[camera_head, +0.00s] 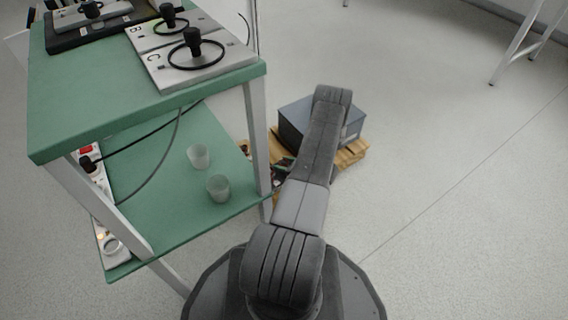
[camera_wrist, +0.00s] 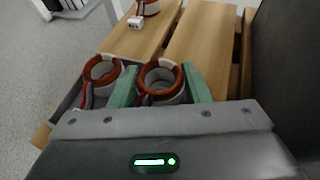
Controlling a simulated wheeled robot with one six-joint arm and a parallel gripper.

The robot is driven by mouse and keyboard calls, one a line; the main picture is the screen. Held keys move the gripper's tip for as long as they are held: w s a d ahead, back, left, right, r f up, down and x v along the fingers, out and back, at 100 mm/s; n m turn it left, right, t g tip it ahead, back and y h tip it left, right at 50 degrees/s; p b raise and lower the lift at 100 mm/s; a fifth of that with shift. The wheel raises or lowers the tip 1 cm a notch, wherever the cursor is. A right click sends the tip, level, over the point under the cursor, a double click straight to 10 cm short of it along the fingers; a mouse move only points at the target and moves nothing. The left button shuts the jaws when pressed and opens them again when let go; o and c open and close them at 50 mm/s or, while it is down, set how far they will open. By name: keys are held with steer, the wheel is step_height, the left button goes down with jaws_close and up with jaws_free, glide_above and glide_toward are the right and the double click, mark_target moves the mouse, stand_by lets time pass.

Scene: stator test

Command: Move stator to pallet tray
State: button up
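In the wrist view, my gripper (camera_wrist: 160,82) has two green fingers, one on each side of a stator (camera_wrist: 163,92) with a red-brown winding ring. Both fingers appear to touch its sides; its lower part is hidden by my gripper body. A second, similar stator (camera_wrist: 102,72) is just left of the left finger, by the grey wall of a tray (camera_wrist: 72,98) on the wooden pallet (camera_wrist: 205,45). Whether the stator between the fingers rests on anything is hidden. In the head view, my arm covers the gripper and much of the pallet (camera_head: 352,154).
Another stator (camera_wrist: 149,7) with a white connector is on the far pallet boards. A large grey box (camera_head: 297,118) stands on the pallet and borders the wrist view's right side. A green two-level table (camera_head: 90,105) is left of my arm. Floor on the right is open.

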mark_target(288, 165)
steer(key=shift+o, duration=0.8)
steer(key=shift+s+f, duration=0.15)
steer(key=shift+f, duration=0.45)
steer(key=shift+r+p, duration=0.15)
steer(key=shift+p, duration=0.15)
steer(key=shift+o, duration=0.2)
steer(key=shift+d+r+p, duration=0.2)
steer(key=shift+r+p, duration=0.05)
steer(key=shift+p, duration=0.7)
steer(key=shift+o, duration=0.5)
steer(key=shift+s+d+r+p, duration=0.1)
steer(key=shift+s+d+p, duration=0.05)
steer(key=shift+p, duration=0.95)
steer(key=p+v, duration=0.2)
steer(key=p, duration=0.3)
steer(key=shift+d, duration=0.2)
steer(key=p+v, duration=0.9)
steer(key=v, duration=0.1)
steer(key=shift+s+d+r, duration=0.15)
steer(key=shift+s+r, duration=0.05)
steer(key=shift+r, duration=0.2)
